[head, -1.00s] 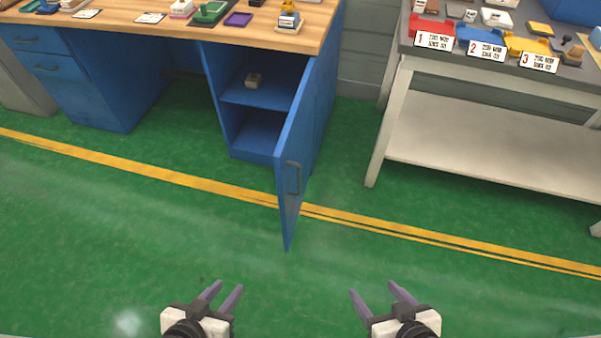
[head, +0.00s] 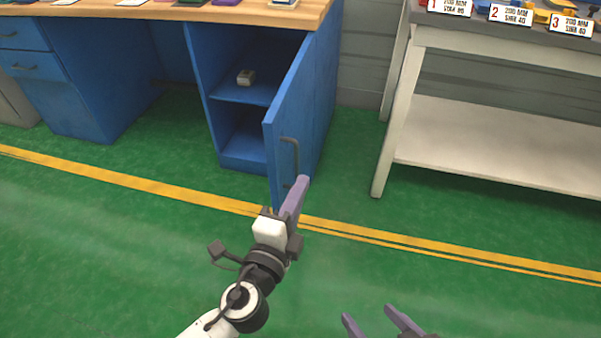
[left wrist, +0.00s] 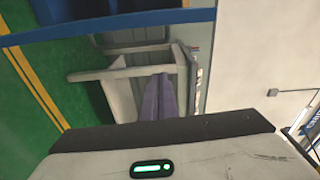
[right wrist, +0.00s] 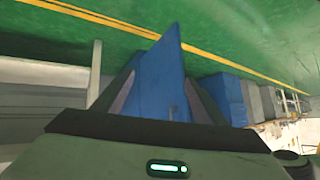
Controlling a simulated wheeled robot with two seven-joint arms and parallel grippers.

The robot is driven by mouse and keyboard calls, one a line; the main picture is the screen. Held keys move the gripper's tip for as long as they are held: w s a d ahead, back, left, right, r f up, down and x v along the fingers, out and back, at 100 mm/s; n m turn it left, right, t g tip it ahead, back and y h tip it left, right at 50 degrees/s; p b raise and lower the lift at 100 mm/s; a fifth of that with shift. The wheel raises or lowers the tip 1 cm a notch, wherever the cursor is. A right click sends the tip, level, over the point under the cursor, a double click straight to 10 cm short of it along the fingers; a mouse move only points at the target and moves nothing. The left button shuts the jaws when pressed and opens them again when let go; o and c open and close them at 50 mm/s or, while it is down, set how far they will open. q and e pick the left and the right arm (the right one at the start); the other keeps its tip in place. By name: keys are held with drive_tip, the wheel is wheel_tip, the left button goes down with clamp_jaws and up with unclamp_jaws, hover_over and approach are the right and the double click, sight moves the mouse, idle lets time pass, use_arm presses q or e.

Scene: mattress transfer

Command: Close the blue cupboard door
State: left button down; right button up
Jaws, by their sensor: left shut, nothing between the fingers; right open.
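The blue cupboard door (head: 287,130) stands open in the head view, swung out toward me on its right-hand hinge side. Its dark handle (head: 291,155) is on the face turned to the right. My left gripper (head: 302,182) is shut and empty. Its fingers overlap the door's lower part, just below the handle; I cannot tell if they touch it. The shut fingers also show in the left wrist view (left wrist: 157,97). My right gripper (head: 368,313) is open and empty, low in the head view and away from the door. The door shows beyond its fingers in the right wrist view (right wrist: 163,75).
The cupboard's shelf (head: 262,93) holds a small pale object (head: 246,77). A wooden worktop (head: 180,13) lies above the cupboard. A grey-white table (head: 480,140) stands at the right. Green floor (head: 130,240) with yellow lines is open in front.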

use_arm(q)
drive_tip(key=d+b+x, duration=0.1)
drive_tip(key=x, duration=1)
drive_tip(key=shift+m, duration=0.4)
drive_tip(key=shift+s+a+r, duration=0.1)
drive_tip(key=shift+s+a, duration=0.1)
drive_tip(key=shift+a, duration=0.9)
drive_tip(key=shift+s+a+r, duration=0.1)
drive_tip(key=shift+s+a, duration=0.15)
drive_tip(key=shift+a, duration=0.9)
